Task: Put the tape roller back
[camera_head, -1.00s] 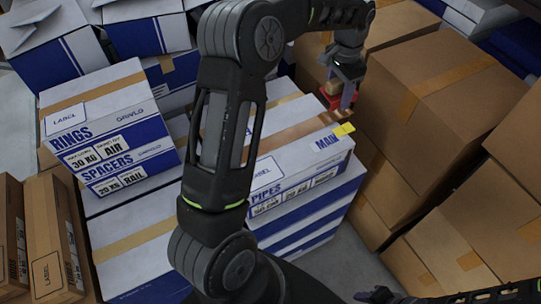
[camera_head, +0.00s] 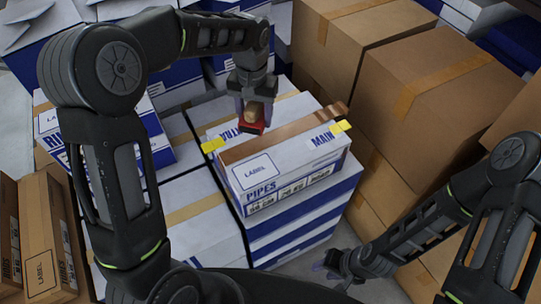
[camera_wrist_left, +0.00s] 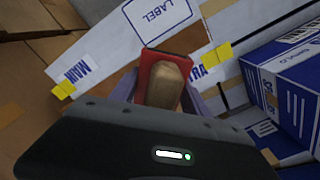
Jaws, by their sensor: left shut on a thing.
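The tape roller (camera_head: 251,119), a red holder with a tan roll, is between the fingers of my left gripper (camera_head: 251,108), above the back part of the PIPES box (camera_head: 230,180). In the left wrist view the roller (camera_wrist_left: 165,82) sits between the two grey-purple fingers, which are shut on it. My right gripper (camera_head: 335,264) is low at the bottom, beside the box stack and away from the roller. Its fingers are too small and dark to show whether they are open.
Brown tape (camera_head: 265,143) runs across the PIPES box top, with yellow pieces (camera_head: 213,145) near its ends. The RINGS box (camera_head: 162,145) stands at left, partly behind my left arm. Brown cartons (camera_head: 430,95) stand at right. A narrow floor gap (camera_head: 340,240) lies between the stacks.

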